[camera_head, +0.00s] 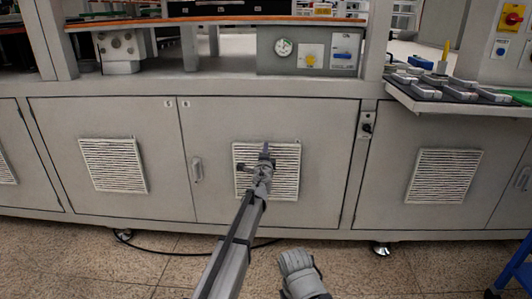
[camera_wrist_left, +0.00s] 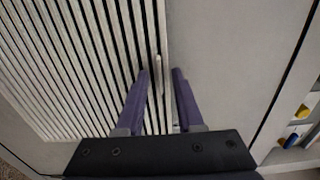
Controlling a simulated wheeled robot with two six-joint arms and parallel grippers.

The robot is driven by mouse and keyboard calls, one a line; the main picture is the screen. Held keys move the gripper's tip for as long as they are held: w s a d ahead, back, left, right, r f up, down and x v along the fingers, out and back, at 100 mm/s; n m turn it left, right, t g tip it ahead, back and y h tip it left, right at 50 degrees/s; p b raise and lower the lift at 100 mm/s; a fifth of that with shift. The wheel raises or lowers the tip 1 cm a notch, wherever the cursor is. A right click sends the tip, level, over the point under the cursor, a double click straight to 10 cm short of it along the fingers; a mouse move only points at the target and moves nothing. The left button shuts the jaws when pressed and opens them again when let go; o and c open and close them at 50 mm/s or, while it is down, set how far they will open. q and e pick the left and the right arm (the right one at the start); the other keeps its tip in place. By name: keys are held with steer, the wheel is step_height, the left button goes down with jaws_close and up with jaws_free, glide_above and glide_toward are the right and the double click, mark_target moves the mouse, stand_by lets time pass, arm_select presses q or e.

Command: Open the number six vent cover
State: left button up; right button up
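Slatted white vent covers sit in the grey cabinet doors. In the head view my left gripper (camera_head: 265,152) is in front of the vent cover (camera_head: 287,178) right of centre and hides part of it. In the left wrist view my left gripper (camera_wrist_left: 161,76) is open. Its purple fingers point at the right edge of the slatted vent cover (camera_wrist_left: 75,50). A narrow pale tab (camera_wrist_left: 158,72) at that edge shows between the fingers; I cannot tell whether they touch it.
Another vent cover (camera_head: 114,165) is on the door to the left, and one (camera_head: 444,176) is to the right. A door handle (camera_head: 197,169) stands left of my gripper. A shelf with grey parts (camera_head: 460,95) juts out at right. A black cable (camera_head: 165,250) lies on the floor.

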arm_select(q)
steer(key=shift+c, duration=0.3)
jaws_close()
stand_by(1.1)
